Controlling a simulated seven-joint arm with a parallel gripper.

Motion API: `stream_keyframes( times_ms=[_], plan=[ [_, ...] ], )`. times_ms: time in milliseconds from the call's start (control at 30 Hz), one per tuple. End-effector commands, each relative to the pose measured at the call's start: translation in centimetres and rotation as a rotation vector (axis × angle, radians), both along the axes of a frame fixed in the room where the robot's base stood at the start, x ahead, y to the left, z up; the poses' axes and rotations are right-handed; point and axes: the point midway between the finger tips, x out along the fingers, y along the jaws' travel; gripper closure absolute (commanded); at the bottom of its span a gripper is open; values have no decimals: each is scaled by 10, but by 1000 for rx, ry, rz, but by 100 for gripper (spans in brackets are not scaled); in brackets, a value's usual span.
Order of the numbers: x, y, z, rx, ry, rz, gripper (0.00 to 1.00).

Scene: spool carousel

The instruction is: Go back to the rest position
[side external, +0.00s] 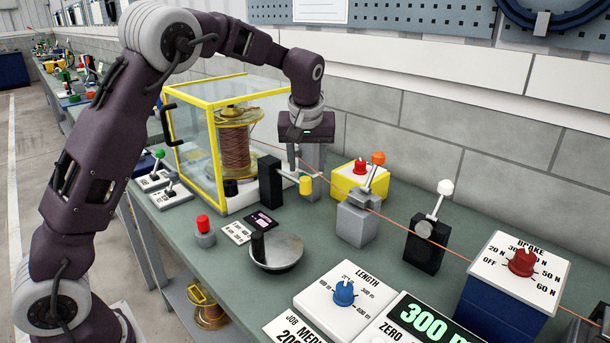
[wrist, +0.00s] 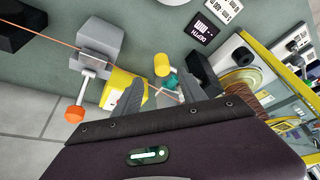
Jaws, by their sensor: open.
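My gripper (side external: 303,165) hangs pointing down over the bench, in front of the yellow-framed case. Its fingers are apart with nothing gripped between them; in the wrist view the open gripper (wrist: 160,90) shows the gap. Just below it is a yellow knob (side external: 306,186) on a rod from a black post (side external: 270,181). The yellow knob (wrist: 161,64) lies ahead of the fingertips in the wrist view, and I cannot tell how close they are to it. A small teal part (wrist: 169,82) shows between the fingers.
The case (side external: 215,130) with a copper spool stands left. An orange-knobbed lever on a grey block (side external: 356,224), a white-knobbed lever on a black block (side external: 425,247) and the brake box (side external: 520,270) stand right. A thin wire crosses there. The wall is behind.

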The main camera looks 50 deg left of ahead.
Motion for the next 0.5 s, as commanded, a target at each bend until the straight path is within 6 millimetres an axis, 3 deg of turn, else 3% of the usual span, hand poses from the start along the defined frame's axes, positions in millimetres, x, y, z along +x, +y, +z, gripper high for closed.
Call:
stream_keyframes(
  times_ms=[133, 233, 367, 400, 500],
  plan=[
    [-8, -2, 8, -12, -3, -13, 51],
    [-45, -16, 39, -58, -17, -82, 51],
    [-135, -49, 82, -110, -47, -275, 51],
    [-166, -61, 90, -113, -58, -344, 51],
    [-243, -85, 93, -87, -82, -519, 51]
  ],
)
